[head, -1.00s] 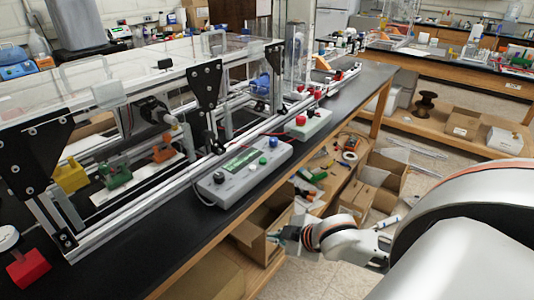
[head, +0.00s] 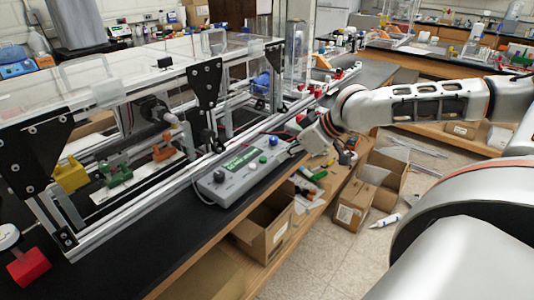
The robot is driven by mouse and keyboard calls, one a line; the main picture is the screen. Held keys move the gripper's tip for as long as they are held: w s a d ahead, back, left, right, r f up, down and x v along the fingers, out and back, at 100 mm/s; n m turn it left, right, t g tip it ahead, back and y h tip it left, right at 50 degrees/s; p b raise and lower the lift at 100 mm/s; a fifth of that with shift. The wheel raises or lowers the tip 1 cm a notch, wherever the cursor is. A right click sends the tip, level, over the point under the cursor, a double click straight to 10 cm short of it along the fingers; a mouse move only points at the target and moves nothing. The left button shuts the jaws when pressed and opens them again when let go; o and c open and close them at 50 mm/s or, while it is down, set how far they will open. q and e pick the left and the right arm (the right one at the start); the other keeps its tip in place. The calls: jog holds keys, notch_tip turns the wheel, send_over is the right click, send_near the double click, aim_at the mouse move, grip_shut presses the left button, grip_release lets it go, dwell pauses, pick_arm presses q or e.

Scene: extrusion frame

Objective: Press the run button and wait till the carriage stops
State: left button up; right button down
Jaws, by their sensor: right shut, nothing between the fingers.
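A grey control box (head: 232,189) lies on the black bench in front of the extrusion frame (head: 130,208). It has a lit green display (head: 240,158), a dark knob (head: 219,175), a white button (head: 252,166), a green button (head: 262,158) and a blue button (head: 273,141). I cannot read which is the run button. My right gripper (head: 293,147) is shut and empty, close to the right end of the box; I cannot tell whether it touches. I cannot single out the carriage inside the frame for sure. My left gripper is not in view.
A second box with a red button (head: 300,118) is partly hidden behind my right wrist. Yellow (head: 71,174), green (head: 116,172) and orange (head: 163,147) fixtures stand inside the frame. Open cardboard boxes (head: 265,228) sit below the bench's front edge. A red block (head: 28,266) is at lower left.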

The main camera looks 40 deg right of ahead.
notch_tip(320, 180, up, 7)
jog(key=w+d+m, duration=0.1)
jog(key=d+m, duration=0.1)
jog(key=shift+w+f+t, duration=0.15)
jog(key=shift+w+t, duration=0.05)
jog(key=shift+t, duration=0.1)
jog(key=shift+f, duration=0.1)
jog(key=b, duration=0.5)
send_over(260, 157)
jog(key=s, duration=0.3)
jog(key=f, duration=0.7)
jog(key=shift+w+d+f, duration=0.1)
jog(key=shift+d+f, duration=0.2)
notch_tip(260, 157, down, 2)
jog(key=shift+f, duration=0.1)
jog(key=shift+f+b, duration=0.35)
jog(key=shift+f, duration=0.15)
